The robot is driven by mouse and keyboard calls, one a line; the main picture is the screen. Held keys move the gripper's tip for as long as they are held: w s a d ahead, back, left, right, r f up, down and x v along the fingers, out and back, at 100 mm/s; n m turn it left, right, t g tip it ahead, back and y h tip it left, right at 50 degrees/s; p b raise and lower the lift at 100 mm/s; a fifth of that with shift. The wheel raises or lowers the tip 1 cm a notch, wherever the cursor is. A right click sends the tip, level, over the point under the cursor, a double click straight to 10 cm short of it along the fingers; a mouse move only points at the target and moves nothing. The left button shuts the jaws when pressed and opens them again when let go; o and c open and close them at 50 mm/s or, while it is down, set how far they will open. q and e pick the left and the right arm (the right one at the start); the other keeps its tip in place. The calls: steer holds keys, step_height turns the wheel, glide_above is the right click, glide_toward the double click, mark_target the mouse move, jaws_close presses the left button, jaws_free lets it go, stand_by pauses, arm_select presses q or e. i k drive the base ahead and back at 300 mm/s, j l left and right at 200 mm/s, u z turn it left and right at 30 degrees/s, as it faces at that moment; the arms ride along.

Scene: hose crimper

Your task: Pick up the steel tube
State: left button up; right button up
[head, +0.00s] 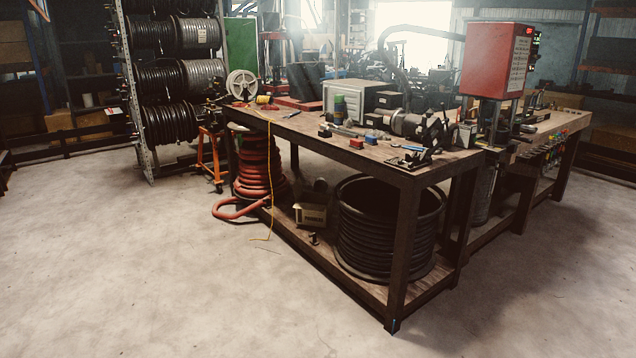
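No steel tube can be told for certain at this distance. A thin greyish rod-like shape (345,131) lies on the workbench (330,146) among small tools, too small to identify. A larger grey metal cylinder (408,123) lies toward the bench's right end and looks like part of a machine. Neither of my grippers nor my arms is in view.
Open concrete floor (150,270) lies in front of the workbench. Its lower shelf holds a coiled black hose (390,235) and a cardboard box (310,215). A red hose coil (257,170) and an orange stand (211,158) are at left. A red press (493,62) rises at right.

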mark_target(344, 133)
steer(key=i, duration=1.75)
steer(key=i+j, duration=0.1)
steer(key=i, duration=1.65)
steer(key=i+j+z, duration=0.1)
steer(key=i+z, duration=0.2)
steer(key=i, duration=0.65)
